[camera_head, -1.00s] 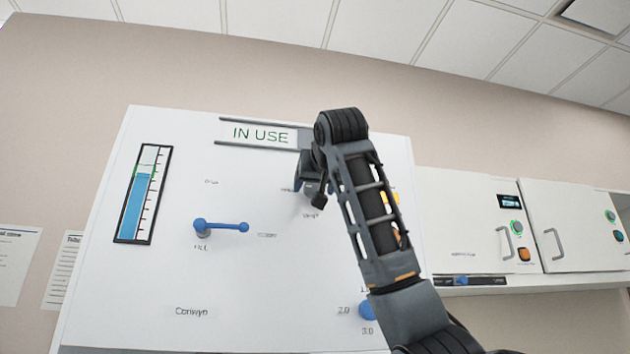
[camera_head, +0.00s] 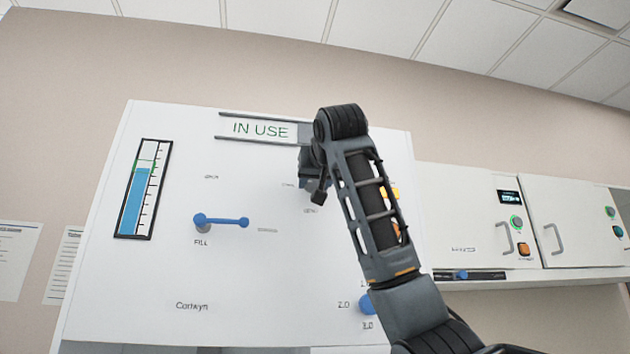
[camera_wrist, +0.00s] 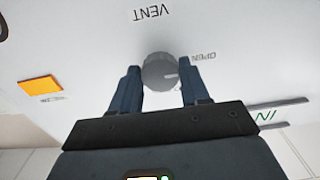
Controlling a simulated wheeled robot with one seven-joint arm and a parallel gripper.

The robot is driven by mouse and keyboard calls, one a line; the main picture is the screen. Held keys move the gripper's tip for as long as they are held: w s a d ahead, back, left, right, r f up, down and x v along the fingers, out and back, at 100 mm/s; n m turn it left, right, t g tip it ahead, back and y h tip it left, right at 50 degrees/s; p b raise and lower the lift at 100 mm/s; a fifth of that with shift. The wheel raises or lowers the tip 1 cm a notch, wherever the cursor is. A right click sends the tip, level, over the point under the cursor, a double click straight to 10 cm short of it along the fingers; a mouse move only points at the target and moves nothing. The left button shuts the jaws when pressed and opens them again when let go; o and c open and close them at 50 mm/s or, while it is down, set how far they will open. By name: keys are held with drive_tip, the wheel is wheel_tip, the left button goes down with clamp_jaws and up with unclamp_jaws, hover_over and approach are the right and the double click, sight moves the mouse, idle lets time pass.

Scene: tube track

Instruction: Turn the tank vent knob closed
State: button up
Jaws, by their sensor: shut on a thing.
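The vent knob (camera_wrist: 158,71) is a round grey knob with a pale mark on the white tank panel (camera_head: 210,285). In the wrist view, the mark points right, roughly toward the OPEN label (camera_wrist: 203,56), and the VENT label (camera_wrist: 152,14) shows upside down above the knob. My gripper (camera_wrist: 159,78) has one dark blue finger on each side of the knob and is shut on it. In the head view, my gripper (camera_head: 308,183) is at the panel, partly hidden by my arm, and the knob is hidden there.
A blue FILL handle (camera_head: 222,221) lies to the left on the panel, below right of a level gauge (camera_head: 143,190). An IN USE sign (camera_head: 260,129) is above. An orange square (camera_wrist: 40,86) is near the knob. White cabinets (camera_head: 475,215) stand at right.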

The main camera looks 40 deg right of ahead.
drive_tip(key=shift+m, duration=0.3)
drive_tip(key=m, duration=0.2)
drive_tip(key=shift+w+a+m+b, duration=0.1)
drive_tip(key=shift+a+m+b, duration=0.05)
drive_tip(key=shift+m+b, duration=0.15)
drive_tip(key=m, duration=0.5)
drive_tip(key=shift+m, duration=0.3)
drive_tip(key=m, duration=0.5)
drive_tip(key=shift+p, duration=0.3)
drive_tip(key=shift+m, duration=2)
drive_tip(key=o, duration=1)
drive_tip(key=shift+r, duration=0.1)
drive_tip(key=shift+o, duration=0.3)
